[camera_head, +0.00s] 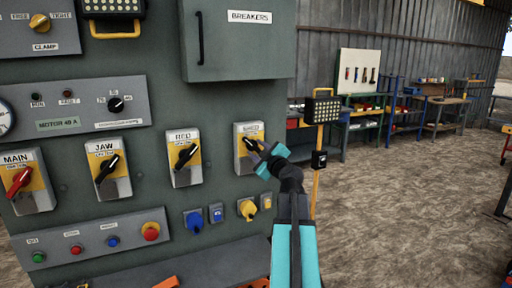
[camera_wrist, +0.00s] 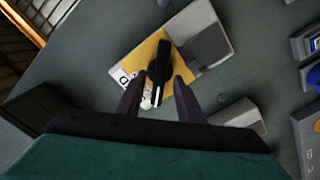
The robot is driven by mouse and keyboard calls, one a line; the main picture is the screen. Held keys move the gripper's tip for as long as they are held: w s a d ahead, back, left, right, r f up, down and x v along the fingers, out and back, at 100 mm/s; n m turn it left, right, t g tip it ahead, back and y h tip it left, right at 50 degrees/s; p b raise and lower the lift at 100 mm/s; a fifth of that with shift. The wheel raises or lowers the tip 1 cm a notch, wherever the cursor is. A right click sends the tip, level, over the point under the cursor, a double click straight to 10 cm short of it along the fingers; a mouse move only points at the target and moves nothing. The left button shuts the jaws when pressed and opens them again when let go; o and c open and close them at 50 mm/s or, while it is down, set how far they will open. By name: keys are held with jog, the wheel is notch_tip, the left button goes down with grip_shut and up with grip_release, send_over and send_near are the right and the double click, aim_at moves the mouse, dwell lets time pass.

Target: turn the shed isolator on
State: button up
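The shed isolator (camera_head: 242,132) is a grey box with a yellow plate and a black rotary handle, at the right end of the isolator row on the green panel. In the wrist view the isolator (camera_wrist: 206,45) lies tilted, and its black handle (camera_wrist: 160,66) has a white-marked end pointing down in the picture. My gripper (camera_head: 257,149) is at the isolator's front and hides part of it in the head view. In the wrist view my gripper (camera_wrist: 159,80) is open, one finger on each side of the handle, with visible gaps. Contact cannot be told.
Blue (camera_head: 194,221) and yellow (camera_head: 247,209) sockets are below. A breaker box (camera_head: 240,50) is above. Workbenches stand far right, with open ground before them.

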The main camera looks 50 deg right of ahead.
jog(key=shift+w+d, duration=0.25)
jog(key=shift+w, duration=0.3)
grip_shut()
